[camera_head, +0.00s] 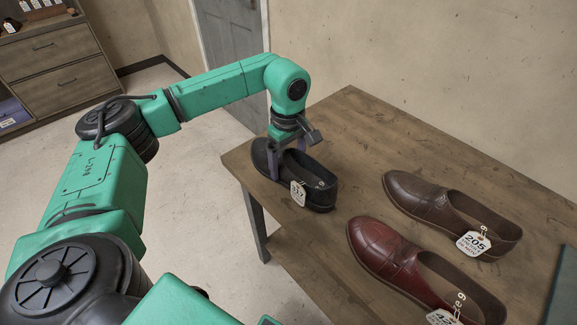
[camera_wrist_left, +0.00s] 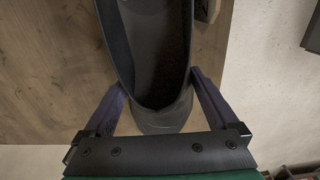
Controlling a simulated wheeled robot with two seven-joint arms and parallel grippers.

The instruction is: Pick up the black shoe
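The black shoe (camera_head: 322,190) stands on the near left end of the wooden table, with a white tag (camera_head: 298,193) on its side. My left gripper (camera_head: 288,160) points down over the shoe, near its toe end. In the left wrist view, its two fingers are spread wide, one on each side of the black shoe (camera_wrist_left: 158,118). The fingertips lie close against the shoe's sides; whether they touch is not clear. The shoe appears to rest on the table. My right gripper is not in view.
A brown shoe (camera_head: 420,198) and a dark red shoe (camera_head: 384,248), both tagged, stand on the table (camera_head: 350,122) to the right. Bare tabletop lies behind the shoes. A drawer cabinet (camera_head: 58,62) stands at the far left, and a grey door (camera_head: 232,45) is behind.

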